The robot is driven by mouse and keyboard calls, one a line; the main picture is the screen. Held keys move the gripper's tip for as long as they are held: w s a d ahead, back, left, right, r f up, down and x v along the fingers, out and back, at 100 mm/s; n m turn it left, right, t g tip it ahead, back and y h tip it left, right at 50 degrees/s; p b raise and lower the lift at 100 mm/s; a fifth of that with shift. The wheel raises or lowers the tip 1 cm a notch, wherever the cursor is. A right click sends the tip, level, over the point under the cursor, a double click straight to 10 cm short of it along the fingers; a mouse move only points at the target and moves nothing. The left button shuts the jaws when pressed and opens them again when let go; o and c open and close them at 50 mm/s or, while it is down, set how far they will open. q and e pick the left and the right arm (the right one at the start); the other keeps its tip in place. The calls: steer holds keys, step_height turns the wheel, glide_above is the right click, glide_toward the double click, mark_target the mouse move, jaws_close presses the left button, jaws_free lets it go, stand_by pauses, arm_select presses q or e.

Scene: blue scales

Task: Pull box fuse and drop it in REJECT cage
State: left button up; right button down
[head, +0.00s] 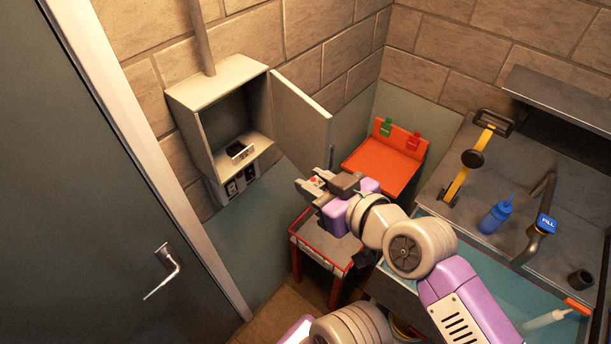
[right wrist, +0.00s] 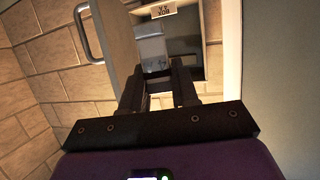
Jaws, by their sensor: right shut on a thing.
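In the right wrist view a pale grey block, seemingly the fuse (right wrist: 150,42), shows beyond the fingers (right wrist: 157,88). The box (right wrist: 212,22) stands open behind it, with its label upside down. In the head view a dark holder (head: 240,150) sits on the box floor, apart from the gripper. A red-framed stand (head: 299,243), possibly the REJECT cage, is below my right gripper; I read no label on it. My left gripper is out of view.
The box door (head: 300,122) hangs open close to my right gripper. An orange board (head: 380,172) with green and red tags is behind the gripper. At right, a grey bench (head: 435,172) carries a yellow-handled tool (head: 458,182) and a blue bottle (head: 496,216). A dark door fills the left.

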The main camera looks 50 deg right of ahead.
mark_target(324, 190)
steer(key=shift+s+d+b, duration=0.2)
steer(key=shift+s+b, duration=0.15)
steer(key=shift+s, duration=1.6)
